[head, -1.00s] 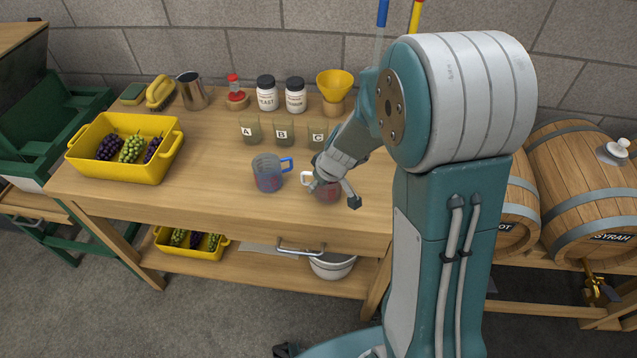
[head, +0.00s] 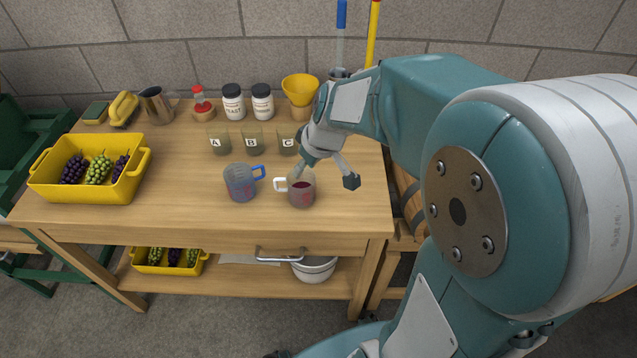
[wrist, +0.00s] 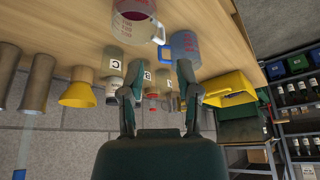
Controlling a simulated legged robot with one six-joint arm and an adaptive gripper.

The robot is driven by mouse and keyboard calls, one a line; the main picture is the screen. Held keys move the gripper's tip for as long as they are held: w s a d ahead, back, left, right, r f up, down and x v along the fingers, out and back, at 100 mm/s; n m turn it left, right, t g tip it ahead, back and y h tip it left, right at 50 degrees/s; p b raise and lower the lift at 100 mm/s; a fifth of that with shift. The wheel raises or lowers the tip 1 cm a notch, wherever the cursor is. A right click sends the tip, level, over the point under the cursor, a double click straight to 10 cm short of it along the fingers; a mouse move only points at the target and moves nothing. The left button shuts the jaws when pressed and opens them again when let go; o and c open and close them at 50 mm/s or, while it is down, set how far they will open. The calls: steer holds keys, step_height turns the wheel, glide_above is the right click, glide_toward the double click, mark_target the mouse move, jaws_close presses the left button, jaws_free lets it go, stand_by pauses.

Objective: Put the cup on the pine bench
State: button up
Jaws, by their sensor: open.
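A clear measuring cup with a white handle (head: 302,190) and dark red contents stands upright on the wooden bench (head: 190,195), near its front right. In the wrist view this cup (wrist: 135,18) is at the top, beyond the fingertips. A similar cup with a blue handle (head: 240,183) stands to its left and also shows in the wrist view (wrist: 183,45). My gripper (head: 327,174) is open and empty, just above and behind the white-handled cup. Its spread fingers (wrist: 155,82) hold nothing. Contact with the cup cannot be seen.
Frosted beakers marked A, B and C (head: 252,143) stand behind the cups. A yellow funnel (head: 299,90), white jars (head: 233,101) and a steel jug (head: 155,104) line the back. A yellow grape crate (head: 88,185) is at left. Bare bench lies between crate and cups.

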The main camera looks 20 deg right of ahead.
steer(key=s+r+m+t+h, duration=0.1)
steer(key=s+r, duration=0.3)
steer(key=s, duration=0.4)
steer(key=s+a+r+m+h, duration=0.1)
steer(key=s+r+m, duration=0.3)
steer(key=s, duration=0.5)
steer(key=shift+s+r+t, duration=0.3)
steer(key=shift+r+t, duration=0.1)
steer(key=shift+r, duration=0.25)
